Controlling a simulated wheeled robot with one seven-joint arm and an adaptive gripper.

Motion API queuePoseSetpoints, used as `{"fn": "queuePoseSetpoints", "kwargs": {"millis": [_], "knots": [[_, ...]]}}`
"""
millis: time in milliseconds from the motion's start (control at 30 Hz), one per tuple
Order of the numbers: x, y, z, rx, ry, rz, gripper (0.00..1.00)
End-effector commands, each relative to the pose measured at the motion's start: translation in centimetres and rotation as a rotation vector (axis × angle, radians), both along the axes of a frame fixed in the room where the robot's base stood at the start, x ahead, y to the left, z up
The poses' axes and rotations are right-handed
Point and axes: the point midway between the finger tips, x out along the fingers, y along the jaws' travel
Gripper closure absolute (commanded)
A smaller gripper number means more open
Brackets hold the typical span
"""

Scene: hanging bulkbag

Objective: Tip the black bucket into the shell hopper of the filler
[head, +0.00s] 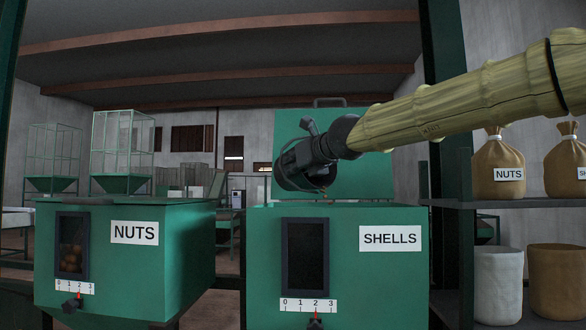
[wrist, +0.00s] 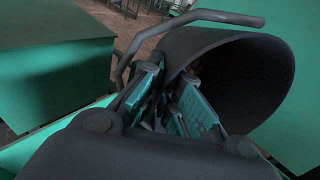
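The green filler's shell hopper (head: 265,285), labelled SHELLS, stands at the centre with its green lid (head: 375,170) raised behind it. Its dark window (head: 305,258) shows no visible contents. My gripper (head: 295,170) is above the hopper's top, at the end of my sleeved arm. In the wrist view, the black bucket (wrist: 265,75) is tipped over with its dark inside showing. My gripper's fingers (wrist: 172,105) lie on either side of its rim and appear closed on it.
The nut hopper (head: 190,245), labelled NUTS, stands to the left with brown nuts in its window. A grey bar handle (wrist: 190,18) runs near the bucket's mouth. Tied sacks (head: 498,165) and more containers stand on the right shelves.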

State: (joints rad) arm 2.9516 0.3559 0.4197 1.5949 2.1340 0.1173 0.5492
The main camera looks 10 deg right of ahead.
Motion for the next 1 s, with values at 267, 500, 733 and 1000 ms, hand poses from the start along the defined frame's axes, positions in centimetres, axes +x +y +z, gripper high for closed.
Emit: {"fn": "queuePoseSetpoints", "kwargs": {"millis": [267, 500, 733, 1000], "knots": [[-0.06, -0.01, -0.07, 0.004, -0.008, 0.0, 1.0], [-0.09, -0.02, -0.1, 0.007, -0.014, 0.001, 1.0], [-0.13, -0.06, -0.16, 0.01, -0.02, 0.0, 1.0], [-0.17, -0.1, -0.25, 0.013, -0.026, 0.0, 1.0]]}}
